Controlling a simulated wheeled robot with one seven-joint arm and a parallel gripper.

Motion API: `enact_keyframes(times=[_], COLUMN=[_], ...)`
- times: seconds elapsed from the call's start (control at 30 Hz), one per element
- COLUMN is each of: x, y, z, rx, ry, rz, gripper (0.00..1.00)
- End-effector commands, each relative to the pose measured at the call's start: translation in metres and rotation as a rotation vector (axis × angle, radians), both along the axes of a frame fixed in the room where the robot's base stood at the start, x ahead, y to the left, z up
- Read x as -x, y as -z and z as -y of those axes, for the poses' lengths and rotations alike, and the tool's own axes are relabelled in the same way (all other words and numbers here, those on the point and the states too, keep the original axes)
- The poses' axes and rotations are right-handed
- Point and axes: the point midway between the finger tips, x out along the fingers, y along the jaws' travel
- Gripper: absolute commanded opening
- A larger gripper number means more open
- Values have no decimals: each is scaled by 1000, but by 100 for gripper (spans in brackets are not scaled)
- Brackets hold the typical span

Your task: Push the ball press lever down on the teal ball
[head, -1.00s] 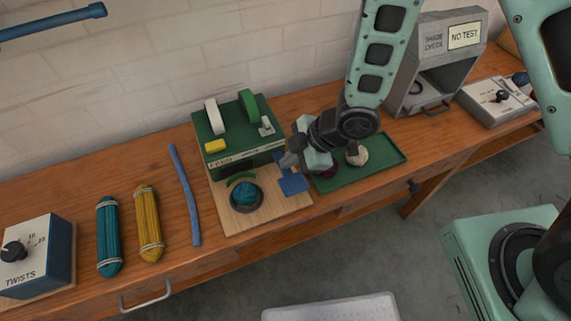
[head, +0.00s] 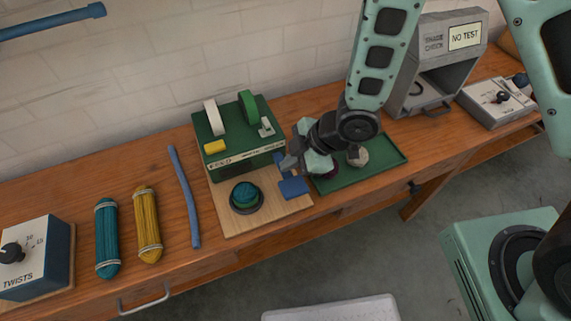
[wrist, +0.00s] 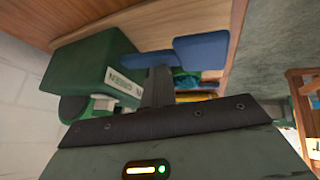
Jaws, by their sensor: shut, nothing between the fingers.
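The teal ball (head: 245,198) sits in a dark round cup on a pale wooden base in front of a green machine (head: 240,140). Green now shows on the ball's upper side; I cannot tell whether it is a press part touching it. A blue paddle (head: 293,187) lies at the right of the base, and a second blue piece is partly hidden by my gripper. In the wrist view two blue paddles show, one left (wrist: 112,42) and one right (wrist: 201,49). My gripper (head: 288,163) is shut and empty, just above and behind the right paddle; contact is unclear.
A green tray (head: 385,160) with dark and pale balls is right of the base, partly under my gripper. A grey SHADE CHECK box (head: 435,65) is back right.

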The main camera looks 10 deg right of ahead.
Motion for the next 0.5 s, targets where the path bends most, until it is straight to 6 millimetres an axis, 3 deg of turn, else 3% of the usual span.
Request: enact_keyframes(times=[0.5], x=[-8], y=[-28], z=[-2], rx=[1], ry=[1], rz=[0], gripper=[0])
